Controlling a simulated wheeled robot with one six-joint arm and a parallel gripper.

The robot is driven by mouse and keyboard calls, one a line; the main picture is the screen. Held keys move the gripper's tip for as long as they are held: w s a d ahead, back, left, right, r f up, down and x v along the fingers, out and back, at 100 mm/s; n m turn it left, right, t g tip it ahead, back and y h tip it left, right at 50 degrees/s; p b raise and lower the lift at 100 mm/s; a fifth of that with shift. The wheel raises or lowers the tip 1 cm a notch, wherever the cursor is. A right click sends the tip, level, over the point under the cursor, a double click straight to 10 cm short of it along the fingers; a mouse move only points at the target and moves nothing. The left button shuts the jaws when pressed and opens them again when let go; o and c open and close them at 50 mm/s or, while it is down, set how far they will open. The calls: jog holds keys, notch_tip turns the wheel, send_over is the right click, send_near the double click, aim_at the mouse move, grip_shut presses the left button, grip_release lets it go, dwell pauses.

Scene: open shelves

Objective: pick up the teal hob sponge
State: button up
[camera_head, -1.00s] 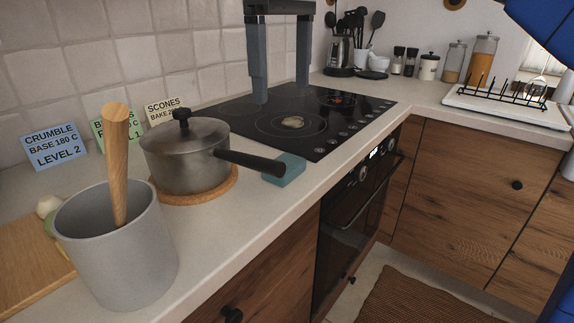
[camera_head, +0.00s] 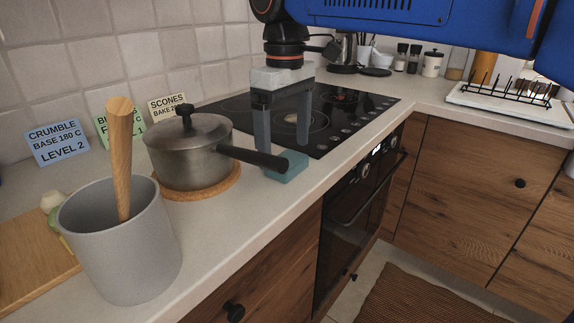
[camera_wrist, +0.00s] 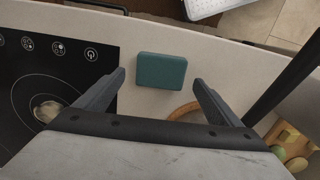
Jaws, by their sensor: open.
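The teal sponge (camera_head: 289,167) lies on the pale counter between the black hob and the pot. The pot's dark handle hides part of it in the head view. In the wrist view the whole sponge (camera_wrist: 161,71) shows as a flat teal block, just beyond and between the fingertips. My gripper (camera_head: 281,145) is open and empty, with its two grey fingers pointing down above the counter beside the sponge. In the wrist view the fingers (camera_wrist: 158,78) stand apart on either side of the sponge, not visibly touching it.
A lidded grey pot (camera_head: 187,158) stands on a round wooden trivet (camera_head: 205,193), its handle reaching over toward the sponge. The black hob (camera_head: 335,110) carries a small pale stain or item. A grey utensil crock (camera_head: 120,245) stands at front left. The counter's front edge is close to the sponge.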

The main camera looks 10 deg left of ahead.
aim_at(285, 158)
jog(key=shift+f, duration=1.4)
jog(key=c, duration=1.1)
jog(key=shift+r, duration=0.1)
notch_tip(285, 158, up, 10)
